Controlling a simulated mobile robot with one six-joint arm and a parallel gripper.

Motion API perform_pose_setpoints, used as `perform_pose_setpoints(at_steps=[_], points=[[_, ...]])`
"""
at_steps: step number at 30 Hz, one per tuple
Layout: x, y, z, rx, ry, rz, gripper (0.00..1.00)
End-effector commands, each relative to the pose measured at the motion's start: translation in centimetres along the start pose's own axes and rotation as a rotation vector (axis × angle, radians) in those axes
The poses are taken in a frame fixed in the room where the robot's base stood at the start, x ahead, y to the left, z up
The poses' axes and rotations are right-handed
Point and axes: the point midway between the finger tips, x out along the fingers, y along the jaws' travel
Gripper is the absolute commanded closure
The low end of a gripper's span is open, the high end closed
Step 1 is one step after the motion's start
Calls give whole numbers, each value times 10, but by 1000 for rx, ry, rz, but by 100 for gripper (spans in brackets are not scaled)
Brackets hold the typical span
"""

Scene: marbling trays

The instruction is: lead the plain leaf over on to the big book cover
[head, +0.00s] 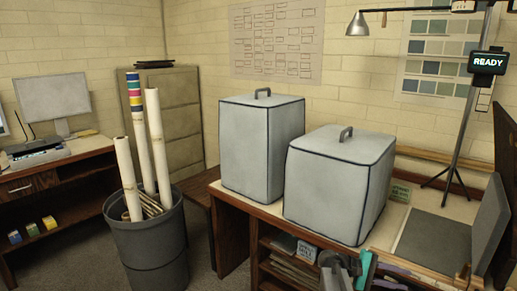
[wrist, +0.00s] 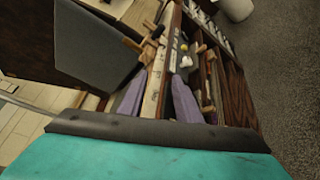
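A grey board (head: 490,225) stands upright and slightly tilted at the table's right end; it looks like the plain leaf, and it also shows in the wrist view (wrist: 95,48). A flat dark-grey panel (head: 432,242) lies at its foot to the left, perhaps the big book cover; I cannot tell for sure. Small wooden pegs (wrist: 131,45) stick out at the board's near edge. My gripper (wrist: 160,80), with purple fingers, is open and empty at the table's front edge, short of the pegs. In the head view my gripper (head: 405,278) is partly cut off below.
Two grey covered boxes (head: 245,145) (head: 335,190) stand on the table to the left. A lamp stand (head: 455,150) rises behind the flat panel. A dark brown panel (head: 505,130) stands at the far right. Shelves (head: 285,258) lie under the table front.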

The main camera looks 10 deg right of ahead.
Motion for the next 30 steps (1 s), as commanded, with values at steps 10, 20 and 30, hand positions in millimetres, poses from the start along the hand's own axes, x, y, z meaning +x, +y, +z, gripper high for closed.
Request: perform_pose_setpoints(at_steps=[10,20,30], points=[[-18,-51,-11,-55,52,-48,69],[-35,-100,-18,-106,98,-99,69],[-51,-152,-21,-159,140,-156,69]])
